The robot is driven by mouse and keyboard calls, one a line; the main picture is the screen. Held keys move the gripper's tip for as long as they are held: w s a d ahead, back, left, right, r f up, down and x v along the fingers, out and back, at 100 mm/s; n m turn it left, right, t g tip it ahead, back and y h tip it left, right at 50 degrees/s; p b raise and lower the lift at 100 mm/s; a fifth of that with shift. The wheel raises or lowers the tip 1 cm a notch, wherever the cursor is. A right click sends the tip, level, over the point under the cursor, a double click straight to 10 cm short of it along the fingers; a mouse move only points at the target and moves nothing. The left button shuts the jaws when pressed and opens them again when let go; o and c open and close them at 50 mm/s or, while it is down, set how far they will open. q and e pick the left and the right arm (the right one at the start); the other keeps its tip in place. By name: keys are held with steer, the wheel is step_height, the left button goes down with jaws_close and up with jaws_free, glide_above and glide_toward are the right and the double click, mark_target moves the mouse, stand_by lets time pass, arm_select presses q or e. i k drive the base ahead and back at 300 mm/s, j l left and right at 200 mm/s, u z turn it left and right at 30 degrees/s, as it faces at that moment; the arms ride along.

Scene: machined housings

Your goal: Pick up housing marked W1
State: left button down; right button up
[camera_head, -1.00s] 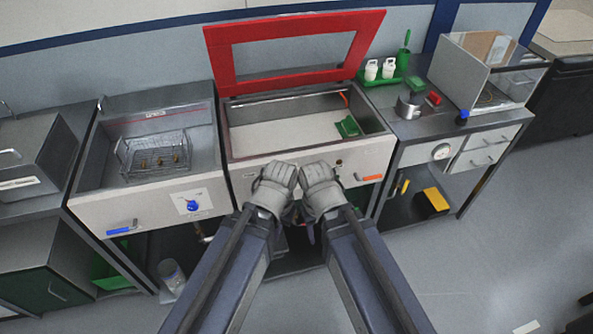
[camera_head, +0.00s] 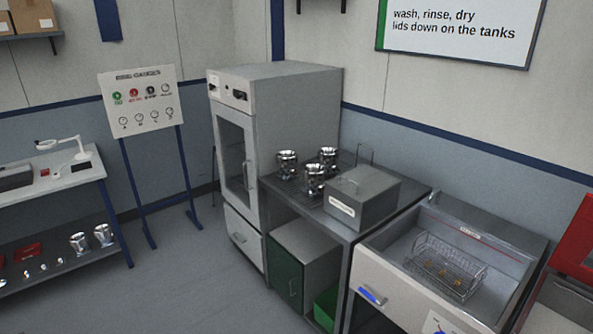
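Three shiny metal housings stand together on the grey bench: one at the left (camera_head: 287,165), one at the front (camera_head: 314,181) and one at the back (camera_head: 328,158). Two more shiny cylindrical parts, one (camera_head: 79,243) and another (camera_head: 104,235), stand on a low shelf at the far left. No W1 mark can be read on any of them at this size. Neither of my grippers is in the head view.
A grey box (camera_head: 362,198) sits beside the housings on the bench (camera_head: 411,196). A tall cabinet (camera_head: 288,110) stands to their left. An open tank (camera_head: 480,215) with a wire basket (camera_head: 440,268) is at right. Floor at lower left is clear.

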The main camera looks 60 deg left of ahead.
mark_target(287, 161)
steer(key=u, duration=2.25)
steer(key=i+j, duration=0.15)
steer(key=i, duration=0.8)
steer(key=i+j, duration=0.15)
steer(key=i, duration=0.8)
steer(key=i+j, duration=0.2)
steer(key=i, duration=0.75)
steer(key=k+j+u, duration=0.05)
